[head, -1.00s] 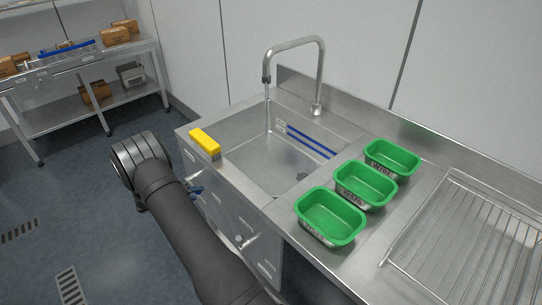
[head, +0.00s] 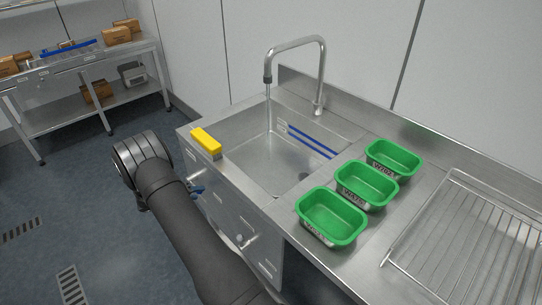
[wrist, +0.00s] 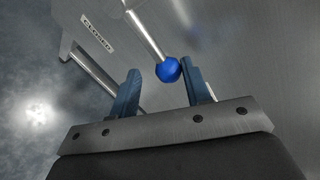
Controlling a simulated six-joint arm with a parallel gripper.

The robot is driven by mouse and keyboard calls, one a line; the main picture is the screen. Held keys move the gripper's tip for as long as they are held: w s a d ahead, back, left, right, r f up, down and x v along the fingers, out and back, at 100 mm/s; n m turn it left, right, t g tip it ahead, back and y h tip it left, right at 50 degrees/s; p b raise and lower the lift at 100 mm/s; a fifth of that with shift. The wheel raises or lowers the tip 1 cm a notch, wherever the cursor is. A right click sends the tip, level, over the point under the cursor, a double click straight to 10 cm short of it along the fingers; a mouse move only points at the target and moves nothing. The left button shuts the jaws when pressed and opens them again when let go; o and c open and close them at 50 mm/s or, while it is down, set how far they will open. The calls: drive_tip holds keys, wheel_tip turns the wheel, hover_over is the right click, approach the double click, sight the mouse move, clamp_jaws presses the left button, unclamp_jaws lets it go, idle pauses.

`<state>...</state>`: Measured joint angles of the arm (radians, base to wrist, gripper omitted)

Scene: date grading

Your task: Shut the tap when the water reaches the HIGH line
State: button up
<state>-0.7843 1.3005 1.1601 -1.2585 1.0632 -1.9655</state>
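The steel tap (head: 296,44) arches over the sink, and a thin stream of water (head: 268,105) falls from its spout. Two blue lines (head: 311,142) run along the sink's inner wall, both visible. The sink basin (head: 262,172) shows its floor and a dark drain; I cannot make out the water level. In the wrist view, a blue ball knob (wrist: 168,70) on a steel lever (wrist: 146,33) is between the fingers of my gripper (wrist: 162,72), close to the right finger. My gripper is open, with a gap at the left finger. It is by the sink's front panel in the head view (head: 197,189).
A yellow block (head: 206,142) sits on the sink's left rim. Three green labelled tubs (head: 333,224) stand in a row right of the basin, beside a wire rack (head: 470,240). A shelf table (head: 75,65) with brown boxes stands at the back left.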

clamp_jaws()
drive_tip(key=s+a+r+n+g+y, duration=0.1)
drive_tip(key=a+r+n+g+y, duration=0.15)
drive_tip(key=r+n, duration=0.75)
drive_tip(key=s+a+r+n+g+y, duration=0.15)
drive_tip(key=r+n+g, duration=0.25)
drive_tip(key=r+n, duration=0.55)
drive_tip(key=n, duration=0.2)
approach(193, 183)
drive_tip(key=shift+t, duration=0.25)
drive_tip(key=d+f, duration=0.2)
drive_tip(key=s+d+f, duration=0.1)
drive_tip(key=d+f, duration=0.1)
drive_tip(key=f, duration=0.1)
drive_tip(key=shift+s+d+f, duration=0.15)
drive_tip(key=shift+f, duration=0.15)
